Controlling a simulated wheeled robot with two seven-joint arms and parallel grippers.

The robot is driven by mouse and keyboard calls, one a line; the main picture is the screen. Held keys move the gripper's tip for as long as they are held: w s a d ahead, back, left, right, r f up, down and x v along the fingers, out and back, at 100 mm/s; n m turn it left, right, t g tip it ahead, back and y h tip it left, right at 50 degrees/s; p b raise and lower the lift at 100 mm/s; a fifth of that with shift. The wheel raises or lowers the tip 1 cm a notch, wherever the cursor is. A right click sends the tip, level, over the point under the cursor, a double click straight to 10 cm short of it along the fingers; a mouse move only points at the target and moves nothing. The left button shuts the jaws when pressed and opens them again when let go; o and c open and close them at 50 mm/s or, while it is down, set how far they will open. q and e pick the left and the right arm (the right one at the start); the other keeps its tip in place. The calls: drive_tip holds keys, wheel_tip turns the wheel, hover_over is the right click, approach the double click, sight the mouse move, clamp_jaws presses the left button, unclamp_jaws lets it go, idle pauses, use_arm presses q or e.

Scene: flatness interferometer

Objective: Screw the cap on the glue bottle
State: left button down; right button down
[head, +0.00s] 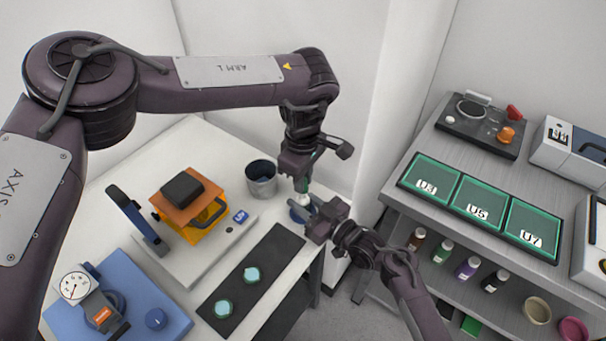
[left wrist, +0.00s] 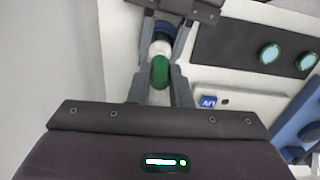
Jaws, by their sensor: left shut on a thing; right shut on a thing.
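My left gripper (head: 302,184) points down and is shut on the green cap (left wrist: 160,72), which shows between its fingers in the left wrist view. Directly below the cap is the glue bottle, with a white upper part (left wrist: 161,48) and a blue lower part (left wrist: 164,29). My right gripper (head: 311,214) comes from the right and is shut on the bottle. Cap and bottle look lined up; I cannot tell whether they touch.
A grey metal cup (head: 261,177) stands just left of the grippers. A black mat (head: 262,270) with two pale green discs lies in front. An orange and yellow block (head: 190,205) and a blue dial gauge stand (head: 130,307) are further left. A shelf with green trays (head: 478,207) is right.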

use_arm(q)
drive_tip(key=shift+f, duration=0.55)
idle(0.4)
drive_tip(key=m, duration=0.5)
drive_tip(key=shift+r, duration=0.1)
drive_tip(key=m, duration=0.3)
drive_tip(key=shift+d+m, duration=0.2)
drive_tip(key=shift+m, duration=0.2)
drive_tip(key=shift+a+m, duration=0.15)
drive_tip(key=shift+m, duration=0.55)
drive_tip(key=c, duration=1.3)
unclamp_jaws()
drive_tip(key=shift+c, duration=0.2)
